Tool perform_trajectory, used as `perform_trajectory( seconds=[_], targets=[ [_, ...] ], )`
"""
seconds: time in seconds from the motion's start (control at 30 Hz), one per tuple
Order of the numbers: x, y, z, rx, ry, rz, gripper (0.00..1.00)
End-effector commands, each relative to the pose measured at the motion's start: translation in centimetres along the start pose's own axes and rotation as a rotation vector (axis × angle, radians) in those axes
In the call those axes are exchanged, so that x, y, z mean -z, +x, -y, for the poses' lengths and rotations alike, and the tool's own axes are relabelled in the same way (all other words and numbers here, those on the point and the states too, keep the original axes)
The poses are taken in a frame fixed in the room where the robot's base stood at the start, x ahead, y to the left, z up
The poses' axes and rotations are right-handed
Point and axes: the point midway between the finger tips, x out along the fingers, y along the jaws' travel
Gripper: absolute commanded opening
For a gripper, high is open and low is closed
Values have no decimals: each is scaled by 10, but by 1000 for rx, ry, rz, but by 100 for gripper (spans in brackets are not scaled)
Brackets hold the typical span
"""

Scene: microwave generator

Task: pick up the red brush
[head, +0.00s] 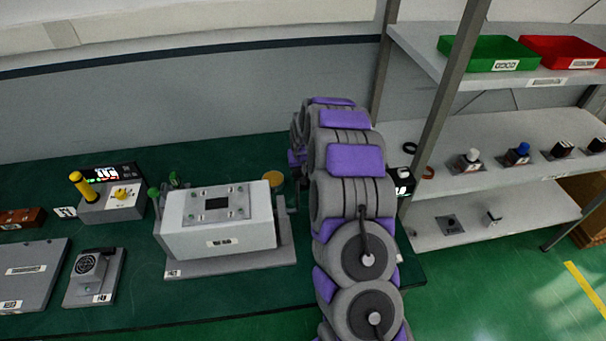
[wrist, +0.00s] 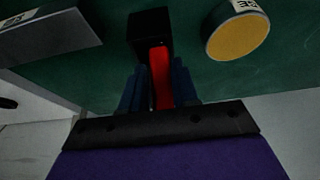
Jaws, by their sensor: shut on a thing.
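The red brush (wrist: 160,72) shows in the wrist view as a red strip running between my gripper's two dark blue fingers. My gripper (wrist: 160,90) is shut on it. The far end of the brush meets a black block-like piece (wrist: 150,24) over the green table; I cannot tell whether that is part of the brush or a holder. In the head view my arm hides the gripper and the brush.
A grey-white box device (head: 217,240) stands left of my arm on the green table (head: 150,285). A round yellow-topped container (wrist: 238,36) is right of the brush in the wrist view. A metal shelf (head: 480,135) with trays and small items stands at the right.

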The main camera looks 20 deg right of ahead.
Motion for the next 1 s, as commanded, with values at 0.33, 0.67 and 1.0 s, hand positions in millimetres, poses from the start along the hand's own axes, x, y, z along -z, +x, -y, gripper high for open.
perform_trajectory(
  seconds=[0.33, 0.67, 1.0],
  targets=[
    [1, -1, -5, 6, 4, 4, 0],
    [19, -45, -2, 2, 1, -1, 0],
    [39, -90, -4, 5, 3, 1, 0]
  ],
)
